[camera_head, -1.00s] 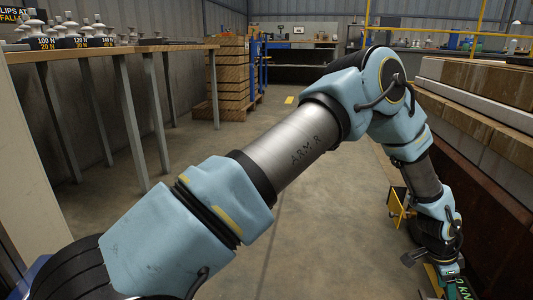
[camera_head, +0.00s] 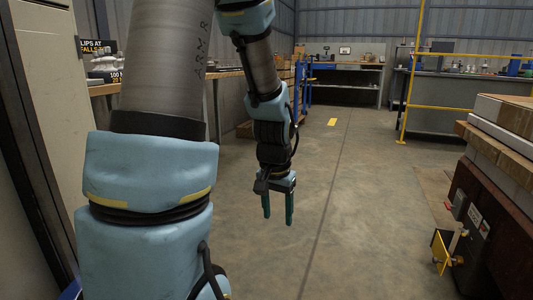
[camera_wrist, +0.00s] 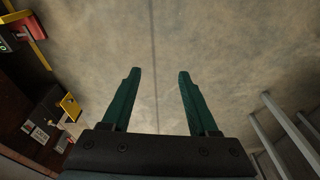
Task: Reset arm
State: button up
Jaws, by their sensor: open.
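In the wrist view my gripper (camera_wrist: 158,85) also shows open and empty, with only floor beyond the fingertips. My arm rises along the left of the head view and bends down to the gripper.
At the right stand stacked boards (camera_head: 501,150) on a dark red base, with a yellow plate (camera_head: 440,250) low beside it. A wooden table (camera_head: 103,89) is at the left, partly hidden by my arm. A yellow railing (camera_head: 411,90) stands farther back. The middle floor is clear.

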jog(key=s+a+r+n+p, duration=0.1)
jog(key=s+a+r+n, duration=0.35)
jog(key=a, duration=0.45)
notch_tip(320, 180, up, 37)
jog(key=s+p, duration=0.1)
jog(key=p, duration=3.7)
jog(key=shift+s+a+r, duration=0.15)
jog(key=shift+a, duration=0.2)
jog(key=shift+c, duration=0.3)
